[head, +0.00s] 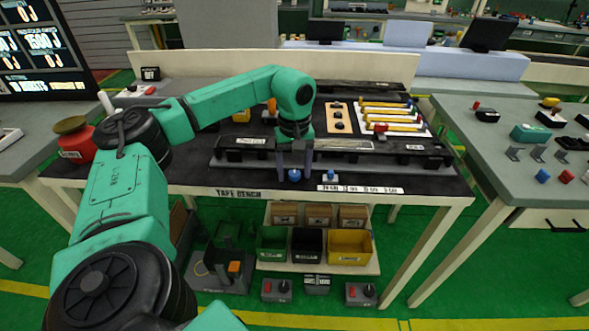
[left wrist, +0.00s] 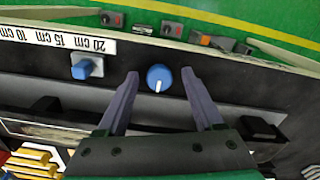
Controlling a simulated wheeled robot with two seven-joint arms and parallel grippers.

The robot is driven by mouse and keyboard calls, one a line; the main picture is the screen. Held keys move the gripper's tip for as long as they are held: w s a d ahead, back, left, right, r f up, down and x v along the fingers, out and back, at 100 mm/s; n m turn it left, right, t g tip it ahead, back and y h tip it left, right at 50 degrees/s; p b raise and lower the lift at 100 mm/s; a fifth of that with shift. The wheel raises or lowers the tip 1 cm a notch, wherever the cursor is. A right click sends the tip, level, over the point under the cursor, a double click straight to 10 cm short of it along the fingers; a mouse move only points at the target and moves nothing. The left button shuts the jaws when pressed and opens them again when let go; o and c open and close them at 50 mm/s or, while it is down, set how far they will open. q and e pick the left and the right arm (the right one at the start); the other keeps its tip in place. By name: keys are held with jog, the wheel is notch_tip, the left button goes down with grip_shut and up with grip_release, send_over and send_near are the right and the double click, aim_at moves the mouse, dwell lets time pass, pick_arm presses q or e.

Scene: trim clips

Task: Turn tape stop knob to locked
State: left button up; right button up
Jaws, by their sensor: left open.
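A round blue knob (head: 294,173) sits at the front edge of the tape bench. In the left wrist view the blue knob (left wrist: 160,76) has a white pointer line running toward the bottom of the picture. My left gripper (head: 294,178) is open and points down, with one finger on each side of the knob. In the left wrist view gaps show between the knob and both fingers of my left gripper (left wrist: 159,73). A second blue part (left wrist: 85,67), squarer with a stem, sits to the left there. My right gripper is not in view.
A label strip (head: 360,189) with centimetre marks lies along the bench's front edge. A long dark rail (head: 400,160) runs behind the knob. Yellow-handled tools lie on a white board (head: 420,125) at the back right. Bins (head: 350,246) stand on a shelf below.

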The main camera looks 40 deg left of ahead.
pick_arm(q)
jog(key=shift+c, duration=0.3)
grip_shut()
